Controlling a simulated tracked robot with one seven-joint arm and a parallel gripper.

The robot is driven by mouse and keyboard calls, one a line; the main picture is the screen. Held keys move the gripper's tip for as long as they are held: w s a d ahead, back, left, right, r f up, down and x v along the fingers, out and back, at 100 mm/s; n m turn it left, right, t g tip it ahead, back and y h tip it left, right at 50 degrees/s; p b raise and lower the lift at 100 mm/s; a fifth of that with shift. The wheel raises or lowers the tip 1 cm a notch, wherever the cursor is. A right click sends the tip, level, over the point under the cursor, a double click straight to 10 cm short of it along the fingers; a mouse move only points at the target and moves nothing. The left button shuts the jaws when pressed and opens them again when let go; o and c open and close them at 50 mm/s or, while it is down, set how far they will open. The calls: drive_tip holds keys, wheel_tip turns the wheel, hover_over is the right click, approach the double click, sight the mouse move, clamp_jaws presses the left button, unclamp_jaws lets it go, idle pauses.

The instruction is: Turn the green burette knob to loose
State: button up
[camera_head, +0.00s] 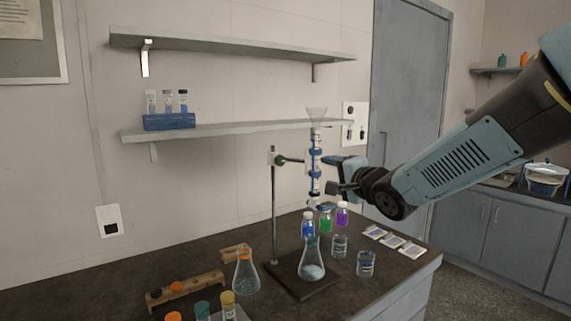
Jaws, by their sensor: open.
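The burette (315,165) stands upright with a clear funnel on top and blue bands, held by a clamp on a thin stand rod (273,210). The burette's lower valve is small and partly screened by my gripper. My gripper (331,188) is open, just right of the burette's lower part, and reaches in from the right. It is apart from the green knob; whether it touches the burette cannot be told.
A flask (312,262) stands on the stand's dark base under the burette. Bottles with blue, green and purple contents (326,220) stand close below my gripper. Beakers (366,263) are to the right. The lower wall shelf (230,130) runs behind the burette.

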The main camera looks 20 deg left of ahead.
sight(282, 162)
drive_tip(key=w+a, duration=0.2)
drive_tip(key=a, duration=0.3)
drive_tip(key=w+a+y, duration=0.1)
drive_tip(key=w+a, duration=0.2)
drive_tip(key=a, duration=0.2)
drive_tip(key=w+a+g+y, duration=0.1)
drive_tip(key=w+a, duration=0.2)
drive_tip(key=a, duration=0.2)
drive_tip(key=shift+w, duration=0.1)
drive_tip(key=shift+c, duration=0.3)
drive_tip(key=c, duration=1)
drive_tip(key=shift+o, duration=0.2)
